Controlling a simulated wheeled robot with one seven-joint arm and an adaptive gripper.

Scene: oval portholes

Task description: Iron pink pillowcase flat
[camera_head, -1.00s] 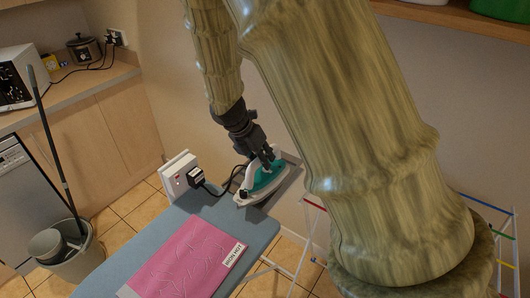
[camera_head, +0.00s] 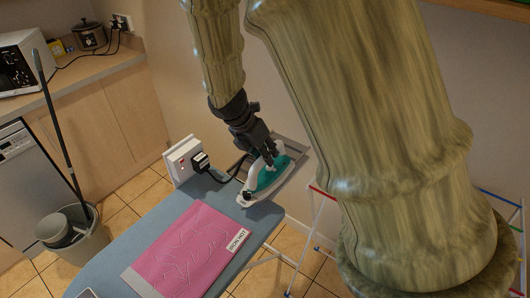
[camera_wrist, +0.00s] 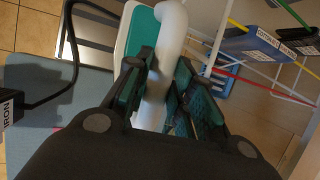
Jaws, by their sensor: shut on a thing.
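The pink pillowcase (camera_head: 187,250) lies on the blue ironing board (camera_head: 150,225), with wavy crease lines across it and a white label (camera_head: 237,240) at its right edge. The teal and white iron (camera_head: 268,180) is at the board's far right end, on or just over the metal rest (camera_head: 292,165); I cannot tell if it touches. My gripper (camera_head: 268,158) is shut on the iron's white handle. In the wrist view the handle (camera_wrist: 158,60) runs between the fingers (camera_wrist: 155,100). The pillowcase is nearly all out of the wrist view.
A white socket box (camera_head: 183,160) with a black plug (camera_head: 200,162) stands by the board, and the iron's cord runs to it. A drying rack (camera_head: 315,235) is at right. A grey bucket (camera_head: 75,240) with a mop stands on the floor at left.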

